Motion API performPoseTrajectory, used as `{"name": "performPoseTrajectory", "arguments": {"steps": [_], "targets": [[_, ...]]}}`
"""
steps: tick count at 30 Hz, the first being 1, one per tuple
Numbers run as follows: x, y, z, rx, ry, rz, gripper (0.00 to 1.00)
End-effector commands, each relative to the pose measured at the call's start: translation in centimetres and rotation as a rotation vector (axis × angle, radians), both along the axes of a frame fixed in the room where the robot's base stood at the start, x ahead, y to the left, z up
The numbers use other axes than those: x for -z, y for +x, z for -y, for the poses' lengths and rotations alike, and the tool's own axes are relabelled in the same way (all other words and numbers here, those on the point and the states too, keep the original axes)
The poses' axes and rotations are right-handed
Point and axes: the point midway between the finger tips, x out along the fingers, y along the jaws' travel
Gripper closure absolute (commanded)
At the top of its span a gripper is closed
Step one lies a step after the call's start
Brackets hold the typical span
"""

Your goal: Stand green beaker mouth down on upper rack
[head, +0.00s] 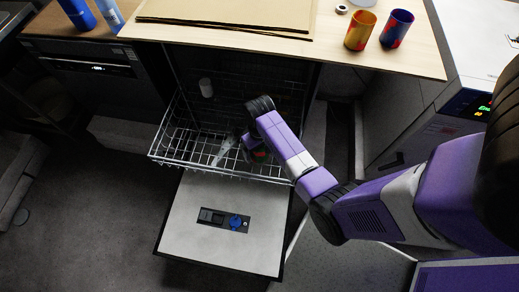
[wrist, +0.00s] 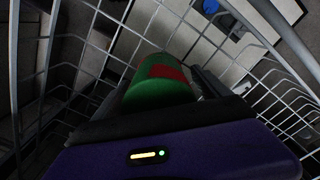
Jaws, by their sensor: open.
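The green beaker (wrist: 158,84), with a red patch, shows in the wrist view between the fingers of my gripper (wrist: 160,82). The fingers are open on either side of it; I cannot tell whether they touch it. The beaker is within the wires of the upper rack (wrist: 100,42). Its mouth is hidden, so I cannot tell which way it faces. In the head view my gripper (head: 256,148) is down at the right part of the pulled-out upper rack (head: 172,138), and the beaker is mostly hidden there by my arm.
A white cup (head: 206,87) stands at the rack's back left, and a greyish slender item (head: 223,151) lies left of my gripper. The open door (head: 220,245) is below. The counter above holds yellow (head: 364,30) and blue (head: 397,28) beakers and brown boards (head: 230,16).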

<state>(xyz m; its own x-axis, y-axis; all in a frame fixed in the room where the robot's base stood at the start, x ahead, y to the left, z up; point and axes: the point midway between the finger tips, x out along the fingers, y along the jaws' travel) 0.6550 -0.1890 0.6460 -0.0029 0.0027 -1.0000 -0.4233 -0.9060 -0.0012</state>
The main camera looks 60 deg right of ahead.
Motion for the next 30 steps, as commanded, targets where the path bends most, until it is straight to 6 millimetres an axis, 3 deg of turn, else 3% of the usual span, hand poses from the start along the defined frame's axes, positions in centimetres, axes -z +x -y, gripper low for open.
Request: {"name": "performPoseTrajectory", "arguments": {"steps": [16, 30], "targets": [[-7.0, 0.1, 0.1, 0.000, -0.001, 0.002, 0.14], [-7.8, 0.0, 0.0, 0.000, 0.000, 0.000, 0.14]]}}
